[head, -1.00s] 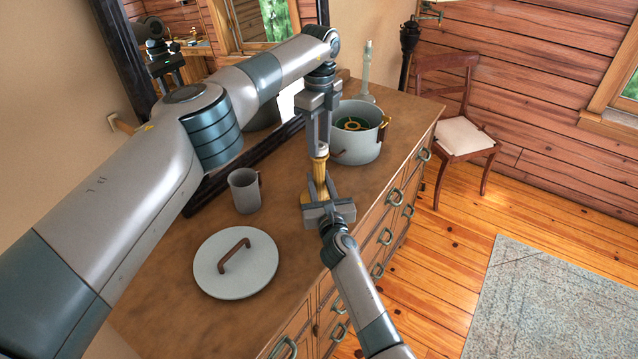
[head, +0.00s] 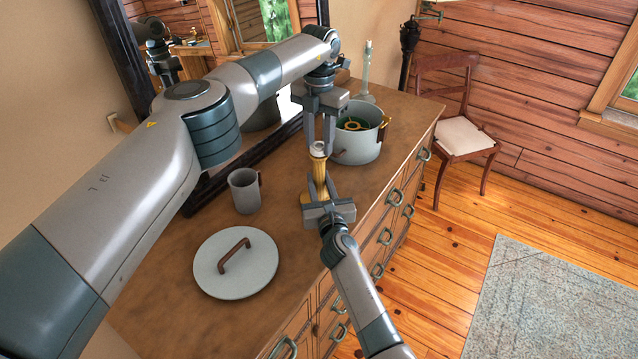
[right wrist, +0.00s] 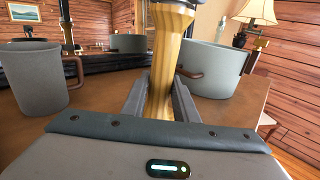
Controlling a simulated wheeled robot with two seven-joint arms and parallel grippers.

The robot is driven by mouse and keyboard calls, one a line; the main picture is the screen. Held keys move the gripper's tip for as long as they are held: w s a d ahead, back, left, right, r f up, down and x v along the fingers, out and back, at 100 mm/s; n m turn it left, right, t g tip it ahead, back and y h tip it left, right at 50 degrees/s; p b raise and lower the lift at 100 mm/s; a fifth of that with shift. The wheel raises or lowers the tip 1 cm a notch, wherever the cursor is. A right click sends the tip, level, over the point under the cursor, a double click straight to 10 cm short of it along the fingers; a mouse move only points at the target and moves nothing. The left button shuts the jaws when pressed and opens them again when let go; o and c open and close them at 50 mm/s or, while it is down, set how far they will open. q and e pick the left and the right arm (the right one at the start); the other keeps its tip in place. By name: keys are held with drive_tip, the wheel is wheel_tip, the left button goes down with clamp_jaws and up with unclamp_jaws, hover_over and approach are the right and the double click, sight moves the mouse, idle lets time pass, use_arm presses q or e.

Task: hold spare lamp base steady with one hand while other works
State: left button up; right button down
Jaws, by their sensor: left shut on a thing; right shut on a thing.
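The spare lamp base (head: 320,179) is a slim golden turned post, standing upright near the dresser's front edge. In the right wrist view the post (right wrist: 164,70) rises between the fingers, with a metal collar at its upper end. My right gripper (head: 325,197) is shut on the lower post; its fingers also show in the right wrist view (right wrist: 160,103). My left gripper (head: 318,146) points down from above, its fingers shut on a small pale socket (head: 317,150) at the post's top. The fingers partly hide the socket, and the right gripper hides the post's foot.
On the dresser (head: 180,318) stand a grey mug (head: 244,192), a pale round lid (head: 237,282) with brown handle, and a large pot (head: 357,150) holding green and gold things, close behind the left gripper. A chair (head: 466,135) stands beyond. The dresser's near left is bare.

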use_arm(q)
drive_tip(key=m, duration=0.4)
drive_tip(key=shift+m, duration=0.4)
drive_tip(key=m, duration=0.5)
drive_tip(key=shift+m, duration=0.4)
drive_tip(key=o, duration=1.1)
drive_tip(key=shift+o, duration=0.2)
drive_tip(key=shift+r, duration=2.25)
